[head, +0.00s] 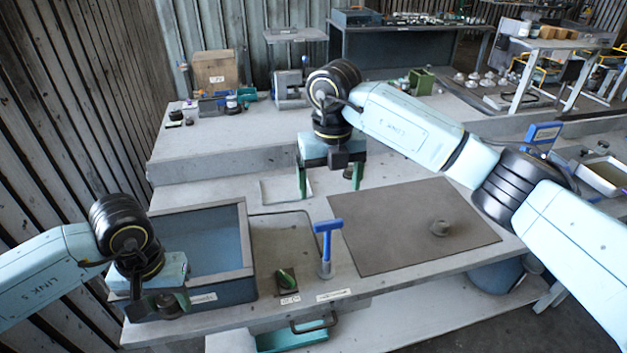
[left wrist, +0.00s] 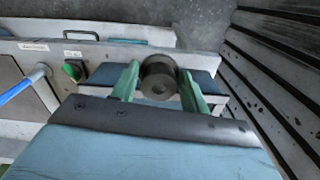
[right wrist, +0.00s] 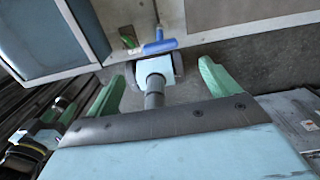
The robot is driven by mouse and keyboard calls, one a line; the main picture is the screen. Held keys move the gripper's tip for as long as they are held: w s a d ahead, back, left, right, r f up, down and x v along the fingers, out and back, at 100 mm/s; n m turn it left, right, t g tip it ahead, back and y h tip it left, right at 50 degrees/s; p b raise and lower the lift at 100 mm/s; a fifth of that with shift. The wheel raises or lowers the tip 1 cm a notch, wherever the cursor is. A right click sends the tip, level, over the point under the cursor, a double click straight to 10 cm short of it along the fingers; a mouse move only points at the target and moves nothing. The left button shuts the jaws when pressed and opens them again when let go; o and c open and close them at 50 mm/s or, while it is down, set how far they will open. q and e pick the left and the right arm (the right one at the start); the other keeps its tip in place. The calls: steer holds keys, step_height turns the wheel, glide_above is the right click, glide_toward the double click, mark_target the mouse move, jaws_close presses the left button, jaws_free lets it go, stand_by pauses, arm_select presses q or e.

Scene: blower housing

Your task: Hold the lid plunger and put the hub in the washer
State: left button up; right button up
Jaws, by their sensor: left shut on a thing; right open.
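The washer (head: 249,235) is an open-topped blue-grey tank at the left of the bench; its visible inside looks empty.
A blue T-handled tool (head: 327,240) stands upright between washer and mat. A green switch (head: 286,277) is at the bench's front, left of it. A pale square plate (head: 286,190) lies near my right gripper.

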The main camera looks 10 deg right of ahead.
mark_target(328, 221)
step_height(328, 221, down, 12)
steer(key=shift+r, duration=0.1)
stand_by(0.4)
steer(key=shift+c, duration=0.2)
